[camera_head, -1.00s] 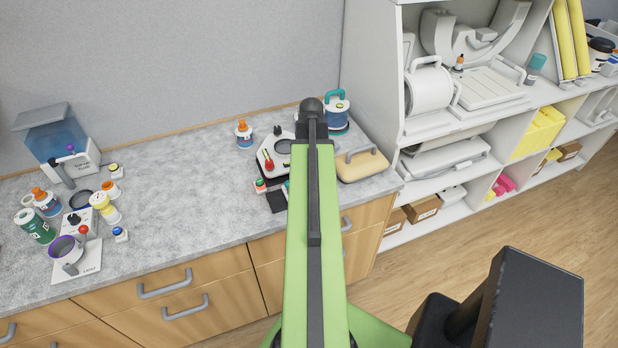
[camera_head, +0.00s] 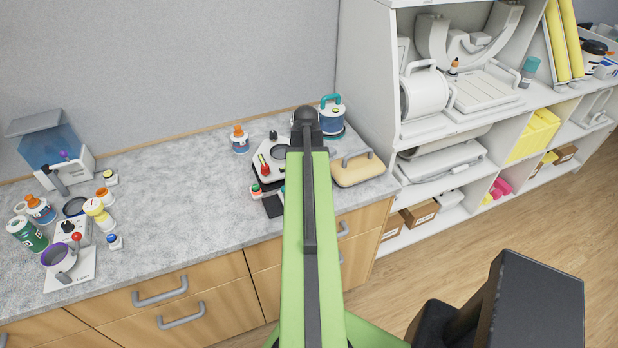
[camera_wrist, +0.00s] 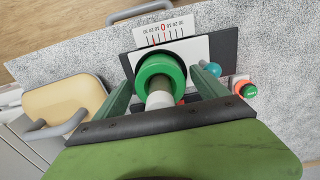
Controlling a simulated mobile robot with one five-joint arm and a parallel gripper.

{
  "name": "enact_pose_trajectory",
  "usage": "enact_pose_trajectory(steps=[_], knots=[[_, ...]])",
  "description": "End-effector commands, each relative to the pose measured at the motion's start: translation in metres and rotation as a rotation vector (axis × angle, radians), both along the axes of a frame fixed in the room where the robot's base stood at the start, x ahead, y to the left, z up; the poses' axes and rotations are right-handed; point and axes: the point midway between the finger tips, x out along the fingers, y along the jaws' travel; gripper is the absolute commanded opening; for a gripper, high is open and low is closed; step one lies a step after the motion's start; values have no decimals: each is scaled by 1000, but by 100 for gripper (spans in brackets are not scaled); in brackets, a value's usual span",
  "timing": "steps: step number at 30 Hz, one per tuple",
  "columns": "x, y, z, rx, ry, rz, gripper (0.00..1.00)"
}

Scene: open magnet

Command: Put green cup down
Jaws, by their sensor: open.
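The green cup (camera_wrist: 175,66) shows in the wrist view as a thick green ring with a pale cylindrical part below it. It stands over a black-and-white plate with a printed scale (camera_wrist: 163,32). My gripper (camera_wrist: 160,80) is open, its two green fingers on either side of the cup with a visible gap at each side. Whether the cup's base touches the plate is hidden. In the head view my green arm hides the gripper and the cup.
A red-and-green button (camera_wrist: 246,89) and a teal ball (camera_wrist: 213,69) are close to the right finger. A tan case with a handle (camera_head: 358,170) lies right of my arm. A shelf unit (camera_head: 392,100) stands at right. The bench middle (camera_head: 180,200) is clear.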

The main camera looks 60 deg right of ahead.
Motion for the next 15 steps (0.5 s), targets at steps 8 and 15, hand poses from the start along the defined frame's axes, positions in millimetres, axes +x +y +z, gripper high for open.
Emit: enact_pose_trajectory(steps=[8,15], knots=[[0,0,31,0,0,0,83],[0,0,86,0,0,-1,83]])
